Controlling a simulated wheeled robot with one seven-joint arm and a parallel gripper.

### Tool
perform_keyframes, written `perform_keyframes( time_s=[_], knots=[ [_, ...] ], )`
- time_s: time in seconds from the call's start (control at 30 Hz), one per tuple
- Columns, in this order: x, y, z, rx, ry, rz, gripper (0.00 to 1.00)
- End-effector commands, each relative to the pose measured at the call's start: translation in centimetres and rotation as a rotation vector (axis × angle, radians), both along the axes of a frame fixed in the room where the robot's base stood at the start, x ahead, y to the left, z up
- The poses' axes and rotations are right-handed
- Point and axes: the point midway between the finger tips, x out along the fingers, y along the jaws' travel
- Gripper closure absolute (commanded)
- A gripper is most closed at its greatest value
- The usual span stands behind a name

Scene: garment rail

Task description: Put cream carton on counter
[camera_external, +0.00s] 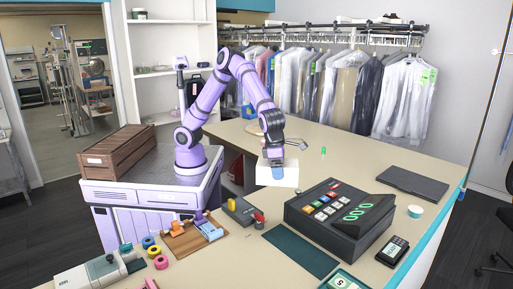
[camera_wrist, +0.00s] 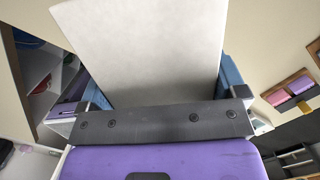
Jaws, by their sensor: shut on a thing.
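The cream carton (camera_external: 284,177) is a pale box held in my gripper (camera_external: 277,168) over the counter (camera_external: 340,167) in the external view. In the wrist view the carton (camera_wrist: 140,45) fills the upper middle, between the blue fingers of my gripper (camera_wrist: 155,85). The fingers are shut on it from both sides. Its lower part is hidden from the wrist camera, and I cannot tell whether it touches the counter or hangs just above it.
A cash register (camera_external: 340,215) stands right of and nearer than the carton, with a dark flat case (camera_external: 412,184) beyond. A dark green mat (camera_external: 300,250), a card reader (camera_external: 393,250) and a tape roll (camera_external: 415,211) lie nearby. The counter's far middle is largely clear.

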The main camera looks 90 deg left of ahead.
Motion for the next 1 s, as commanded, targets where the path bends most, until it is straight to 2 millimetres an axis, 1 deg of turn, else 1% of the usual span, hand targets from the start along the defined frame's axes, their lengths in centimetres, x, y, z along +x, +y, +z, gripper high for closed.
perform_keyframes(
  time_s=[0.03,0.07,0.1,0.17,0.2,0.27,0.3,0.37,0.4,0.5,0.6,0.83,0.9,0.97,1.0],
  knots=[
    [-1.8,-1.9,0.1,-0.002,0.001,-0.062,0.4],
    [-2.7,-2.9,0.2,-0.001,0.001,-0.098,0.4],
    [-4.1,-4.2,0.3,-0.001,0.001,-0.148,0.4],
    [-6.1,-6.1,0.5,-0.002,0.001,-0.221,0.4],
    [-7.5,-7.3,0.6,-0.002,0.002,-0.267,0.4],
    [-9.7,-9.0,0.9,-0.002,0.001,-0.341,0.4],
    [-11.2,-10.0,1.0,-0.001,0.0,-0.386,0.4],
    [-13.1,-11.3,1.2,-0.001,0.001,-0.449,0.4],
    [-14.5,-12.2,1.4,-0.002,0.001,-0.489,0.4],
    [-17.1,-13.7,1.6,-0.002,0.0,-0.569,0.4],
    [-19.2,-14.9,1.9,-0.001,0.001,-0.634,0.4],
    [-23.4,-16.7,2.4,-0.001,0.0,-0.752,0.4],
    [-23.0,-16.5,0.5,0.002,0.003,-0.743,0.4],
    [-23.0,-16.5,-0.6,0.002,0.004,-0.743,0.4],
    [-23.0,-16.5,-1.6,0.002,0.003,-0.744,0.4]
  ],
)
